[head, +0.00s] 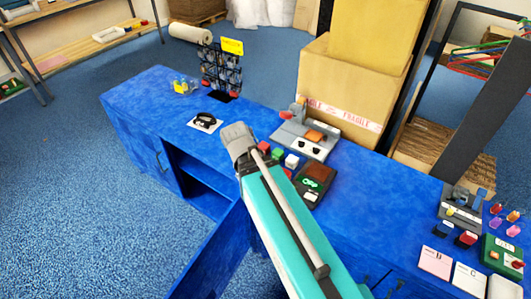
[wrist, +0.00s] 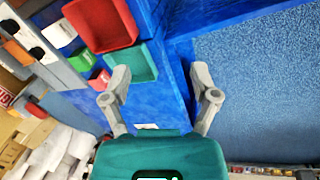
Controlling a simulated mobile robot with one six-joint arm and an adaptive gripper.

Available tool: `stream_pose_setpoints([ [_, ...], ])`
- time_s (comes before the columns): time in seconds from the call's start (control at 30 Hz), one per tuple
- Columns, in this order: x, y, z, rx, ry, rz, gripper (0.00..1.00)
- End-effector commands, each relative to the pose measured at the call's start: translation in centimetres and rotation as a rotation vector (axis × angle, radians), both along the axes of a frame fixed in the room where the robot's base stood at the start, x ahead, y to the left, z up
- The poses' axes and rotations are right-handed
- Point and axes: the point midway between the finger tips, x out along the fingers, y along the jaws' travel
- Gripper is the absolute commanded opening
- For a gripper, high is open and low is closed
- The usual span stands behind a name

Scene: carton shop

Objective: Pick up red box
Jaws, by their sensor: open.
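A small red box (head: 263,147) sits on the blue counter (head: 150,100) in the head view, just right of my gripper (head: 238,140). Another small red piece (head: 287,172) lies nearer, partly behind my arm. In the wrist view a large red box (wrist: 100,22) is at upper left, above a green one (wrist: 138,64), and a smaller red piece (wrist: 99,79) is lower left. I cannot tell which red piece matches which between views. My gripper (wrist: 160,82) is open, with nothing between its fingers. The red pieces lie left of or beyond the left finger.
A green box (head: 277,154) and a white box (head: 292,161) stand beside the red box. A brown tray (head: 318,173) and a grey device (head: 310,140) are close by. A large carton (head: 345,90) stands behind. Black sunglasses (head: 204,121) lie left of my gripper.

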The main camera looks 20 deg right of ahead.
Motion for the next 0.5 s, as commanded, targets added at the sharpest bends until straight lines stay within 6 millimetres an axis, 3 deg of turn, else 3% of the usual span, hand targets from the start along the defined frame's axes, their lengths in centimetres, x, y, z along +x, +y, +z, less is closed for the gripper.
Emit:
stream_pose_setpoints([
  [0.03,0.8,-0.4,-1.7,-0.045,-0.006,0.071,0.77],
  [0.1,1.8,-1.1,-2.7,-0.119,-0.008,0.181,0.77],
  [0.5,7.8,-4.1,-6.8,-0.611,0.116,0.847,0.77],
])
